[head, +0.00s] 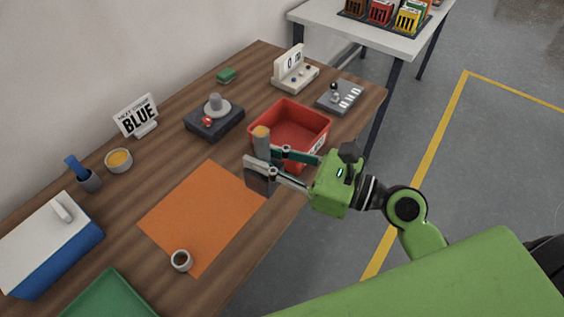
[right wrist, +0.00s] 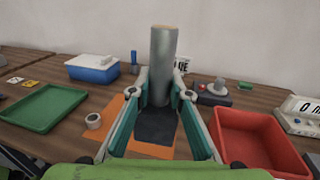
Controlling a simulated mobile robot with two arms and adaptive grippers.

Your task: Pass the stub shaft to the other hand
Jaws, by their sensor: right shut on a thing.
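The stub shaft (head: 262,141) is a grey cylinder with a tan top end. It stands upright between the fingers of my right gripper (head: 268,168), which is shut on it. In the right wrist view the shaft (right wrist: 163,62) rises above the fingertips of the right gripper (right wrist: 160,97). Its lower part is partly hidden by the fingers. In the head view the gripper is in front of the red bin, by the right corner of the orange mat. My left gripper is in neither view.
An orange mat (head: 200,215) lies on the wooden table, with a grey ring (head: 181,260) at its near corner. A red bin (head: 290,118), a dark fixture (head: 215,122), a blue box with white lid (head: 48,245) and a green tray (head: 108,297) stand around it.

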